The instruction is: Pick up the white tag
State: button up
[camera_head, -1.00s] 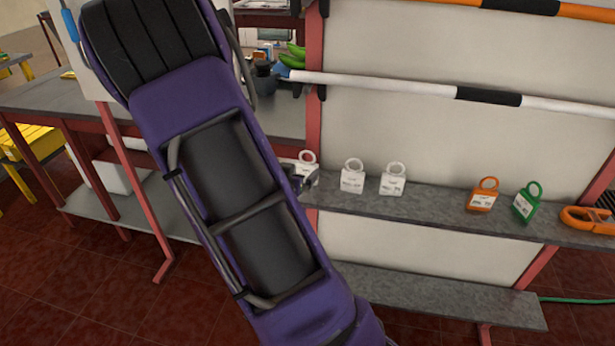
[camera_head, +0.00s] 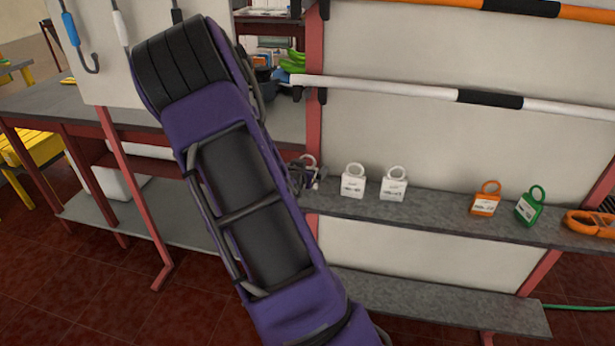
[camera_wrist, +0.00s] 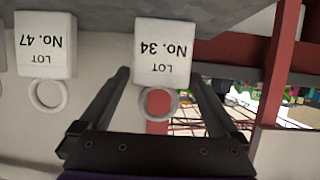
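Three white lot tags with ring tops stand on the grey shelf. The leftmost tag (camera_head: 309,160) is mostly hidden behind my gripper (camera_head: 304,178) in the head view. The middle tag (camera_head: 353,184) and the right one (camera_head: 393,186) are in plain view. In the wrist view, which is upside down, my gripper (camera_wrist: 159,76) is open. Its fingers lie either side of the "No. 34" tag (camera_wrist: 164,52), with the ring between them; contact cannot be told. The "No. 47" tag (camera_wrist: 45,45) is at the left, outside the fingers.
An orange tag (camera_head: 485,202), a green tag (camera_head: 529,208) and an orange clip-like item (camera_head: 590,222) are farther right on the shelf (camera_head: 440,208). A red post (camera_head: 314,90) stands close to my gripper. A white bar (camera_head: 400,90) runs above the tags.

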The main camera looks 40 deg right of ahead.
jog(key=c, duration=1.4)
